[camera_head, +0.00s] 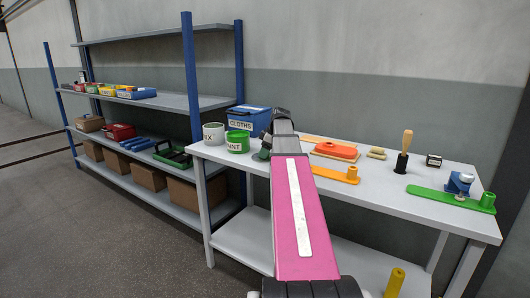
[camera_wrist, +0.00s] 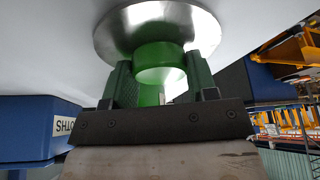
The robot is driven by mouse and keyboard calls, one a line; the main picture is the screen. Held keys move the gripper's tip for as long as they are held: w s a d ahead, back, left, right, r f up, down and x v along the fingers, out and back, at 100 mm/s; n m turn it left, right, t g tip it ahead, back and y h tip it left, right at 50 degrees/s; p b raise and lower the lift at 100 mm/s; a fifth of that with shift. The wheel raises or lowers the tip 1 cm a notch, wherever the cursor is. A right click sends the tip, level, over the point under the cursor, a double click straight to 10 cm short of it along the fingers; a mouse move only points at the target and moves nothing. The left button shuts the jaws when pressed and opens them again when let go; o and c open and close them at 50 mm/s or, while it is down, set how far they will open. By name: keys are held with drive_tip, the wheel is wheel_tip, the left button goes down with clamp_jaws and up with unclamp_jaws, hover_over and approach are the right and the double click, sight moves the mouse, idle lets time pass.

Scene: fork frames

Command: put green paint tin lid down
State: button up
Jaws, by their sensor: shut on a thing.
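The paint tin lid (camera_wrist: 113,38) is a silvery disc with a green knob (camera_wrist: 158,56), seen close up in the wrist view. My gripper (camera_wrist: 160,76) has its two dark green fingers shut on either side of the knob. A pale flat surface lies right beyond the disc; I cannot tell whether they touch. In the head view my gripper (camera_head: 265,149) is over the bench's left part, just right of the green tin marked PAINT (camera_head: 237,142).
A whitish tin (camera_head: 213,134) and a blue CLOTHS box (camera_head: 249,120) stand near the green tin on the bench (camera_head: 380,192). A loaded shelf rack (camera_head: 165,101) stands left.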

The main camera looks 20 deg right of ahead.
drive_tip(key=o, duration=0.9)
drive_tip(key=v, duration=1.2)
drive_tip(key=shift+w+r, duration=0.1)
drive_tip(key=shift+r, duration=0.05)
